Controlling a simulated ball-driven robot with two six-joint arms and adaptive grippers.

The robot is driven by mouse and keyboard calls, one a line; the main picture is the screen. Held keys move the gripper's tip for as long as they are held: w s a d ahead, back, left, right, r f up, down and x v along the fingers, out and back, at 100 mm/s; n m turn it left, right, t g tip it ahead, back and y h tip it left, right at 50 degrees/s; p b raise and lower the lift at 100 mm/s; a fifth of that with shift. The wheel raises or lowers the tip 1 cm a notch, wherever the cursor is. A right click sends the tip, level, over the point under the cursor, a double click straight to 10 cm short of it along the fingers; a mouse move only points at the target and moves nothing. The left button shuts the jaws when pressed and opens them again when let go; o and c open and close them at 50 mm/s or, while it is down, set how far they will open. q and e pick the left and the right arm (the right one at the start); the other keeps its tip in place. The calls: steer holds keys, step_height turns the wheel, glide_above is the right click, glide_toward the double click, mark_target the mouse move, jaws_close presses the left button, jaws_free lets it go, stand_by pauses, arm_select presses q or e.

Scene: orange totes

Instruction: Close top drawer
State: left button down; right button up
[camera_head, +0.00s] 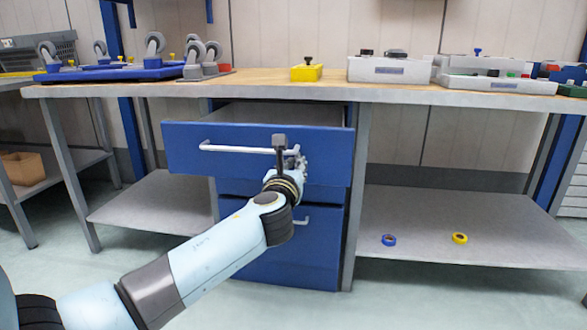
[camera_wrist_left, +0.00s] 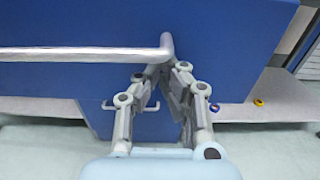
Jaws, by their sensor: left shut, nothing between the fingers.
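The top drawer (camera_head: 190,155) has a blue front and stands pulled out from under the workbench. Its silver bar handle (camera_head: 235,149) runs across the front, and the handle (camera_wrist_left: 85,54) also crosses the left wrist view. My left gripper (camera_head: 299,152) is at the right end of the handle, in front of the drawer face. In the left wrist view the left gripper's fingertips (camera_wrist_left: 160,72) come together just under the handle's bent end, with nothing between them. I cannot tell if they touch the drawer front. My right gripper is not in view.
Lower blue drawers (camera_head: 290,262) sit beneath, with a handle on one. The workbench top (camera_head: 270,80) carries a yellow box (camera_head: 306,72), grey boxes and castor wheels. Blue tape (camera_head: 388,240) and yellow tape (camera_head: 459,238) lie on the right lower shelf (camera_head: 430,215). The floor in front is clear.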

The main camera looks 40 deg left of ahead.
arm_select(q)
steer(key=shift+w+a, duration=0.2)
steer(key=shift+w, duration=0.05)
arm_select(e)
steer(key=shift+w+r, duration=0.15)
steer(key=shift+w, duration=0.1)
